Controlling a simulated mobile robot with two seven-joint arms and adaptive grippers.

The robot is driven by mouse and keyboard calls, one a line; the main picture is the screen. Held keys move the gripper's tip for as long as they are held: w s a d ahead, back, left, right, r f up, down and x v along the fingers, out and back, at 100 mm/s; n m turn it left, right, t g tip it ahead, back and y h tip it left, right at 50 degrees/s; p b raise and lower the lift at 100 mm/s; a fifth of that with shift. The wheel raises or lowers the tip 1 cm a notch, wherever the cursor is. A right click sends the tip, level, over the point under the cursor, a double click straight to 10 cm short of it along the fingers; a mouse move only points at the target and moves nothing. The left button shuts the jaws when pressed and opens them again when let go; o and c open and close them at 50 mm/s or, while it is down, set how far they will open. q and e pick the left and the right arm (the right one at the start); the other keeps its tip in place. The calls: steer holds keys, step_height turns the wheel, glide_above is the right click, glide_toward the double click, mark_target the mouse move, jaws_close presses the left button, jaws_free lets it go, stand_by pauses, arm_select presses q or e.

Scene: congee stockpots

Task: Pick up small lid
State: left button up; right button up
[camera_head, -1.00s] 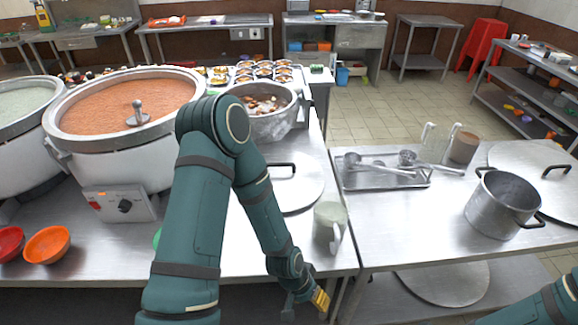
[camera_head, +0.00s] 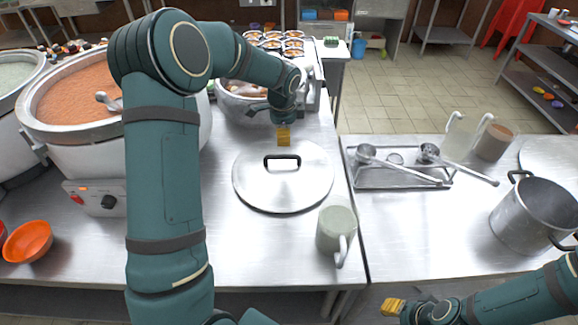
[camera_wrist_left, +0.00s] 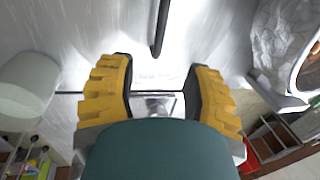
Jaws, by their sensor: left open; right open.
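The small lid (camera_head: 262,192), a round steel disc with a black bar handle (camera_head: 282,158), lies flat on the left steel table. My left gripper (camera_head: 284,136) is above the lid's far edge, just beyond the handle in the head view, with its yellow fingertips pointing down. In the left wrist view its fingers (camera_wrist_left: 160,95) are apart with nothing between them, and the black handle (camera_wrist_left: 160,28) shows beyond them. My right gripper (camera_head: 393,306) is at the bottom edge of the head view, low in front of the tables and away from the lid; no object shows in it.
A pale green mug (camera_head: 337,230) stands right of the lid near the front edge. A steel pot of food (camera_head: 243,108) stands behind it. A tray with ladles (camera_head: 400,178), a stockpot (camera_head: 533,215) and another lid (camera_head: 550,155) are on the right table.

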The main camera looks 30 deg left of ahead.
mark_target(283, 158)
arm_select(q)
steer(key=f, duration=0.5)
steer(key=a+f+b, duration=0.1)
steer(key=f, duration=0.1)
steer(key=shift+w+f, duration=0.35)
steer(key=shift+w, duration=0.05)
steer(key=shift+w+a+f+b, duration=0.1)
steer(key=shift+w+a+f, duration=0.1)
steer(key=shift+f, duration=0.65)
steer(key=shift+w+a+f+b, duration=0.1)
steer(key=shift+w+f, duration=0.05)
steer(key=shift+f, duration=0.75)
steer(key=shift+w+a+f+b, duration=0.1)
steer(key=shift+w+f, duration=0.1)
steer(key=shift+f, duration=0.65)
arm_select(e)
steer(key=shift+s+f, duration=0.45)
steer(key=shift+f, duration=0.35)
arm_select(q)
steer(key=shift+f, duration=0.25)
arm_select(e)
steer(key=shift+f, duration=0.2)
arm_select(q)
steer(key=shift+c, duration=0.4)
jaws_close()
steer(key=shift+r, duration=0.1)
